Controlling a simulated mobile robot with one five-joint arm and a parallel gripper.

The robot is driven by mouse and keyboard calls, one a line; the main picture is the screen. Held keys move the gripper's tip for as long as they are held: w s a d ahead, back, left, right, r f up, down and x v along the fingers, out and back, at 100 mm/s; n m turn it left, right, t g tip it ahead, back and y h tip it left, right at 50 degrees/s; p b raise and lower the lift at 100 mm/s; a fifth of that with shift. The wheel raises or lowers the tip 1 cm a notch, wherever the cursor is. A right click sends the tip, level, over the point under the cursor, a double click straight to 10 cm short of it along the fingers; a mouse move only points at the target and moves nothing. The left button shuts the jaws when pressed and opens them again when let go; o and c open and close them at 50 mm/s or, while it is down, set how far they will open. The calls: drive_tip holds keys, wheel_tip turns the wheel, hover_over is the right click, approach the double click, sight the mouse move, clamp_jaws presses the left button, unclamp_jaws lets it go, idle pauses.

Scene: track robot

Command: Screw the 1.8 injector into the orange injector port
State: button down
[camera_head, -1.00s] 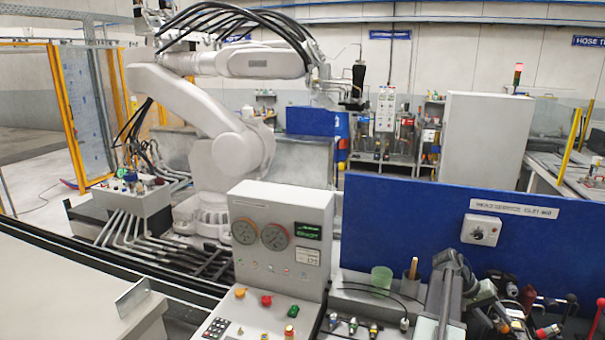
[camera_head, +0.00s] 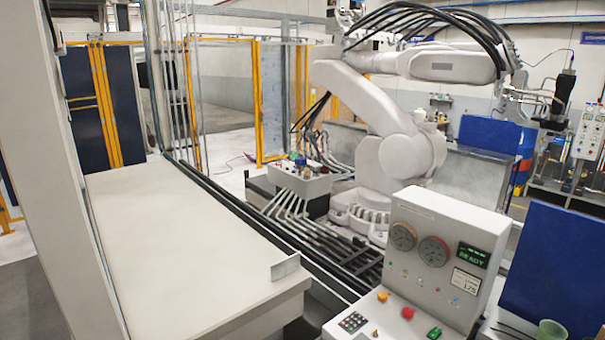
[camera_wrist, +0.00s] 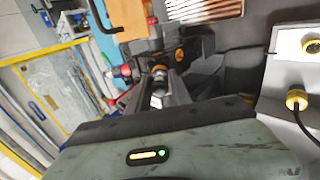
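In the wrist view, the two dark fingers of my gripper (camera_wrist: 157,92) are closed around a silver metal piece with a brass-coloured ring (camera_wrist: 159,70). It looks like an injector, but no size marking can be read. Its far end lies against a dark, blurred background, and I cannot tell whether it touches anything. My gripper is out of the head view. I cannot pick out the orange injector port in either current view.
A control panel (camera_head: 440,250) with dials and a lit display stands front right in the head view, beside a blue board (camera_head: 555,265). A pale bench (camera_head: 180,240) fills the left. A large white robot arm (camera_head: 400,150) stands behind. A yellow-ringed fitting (camera_wrist: 296,100) with a black cable is at the wrist view's right.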

idle(0.4)
drive_tip(key=m, duration=0.5)
drive_tip(key=shift+m, duration=0.3)
drive_tip(key=m, duration=0.6)
drive_tip(key=shift+m, duration=0.3)
drive_tip(key=m, duration=1)
drive_tip(key=shift+m, duration=1)
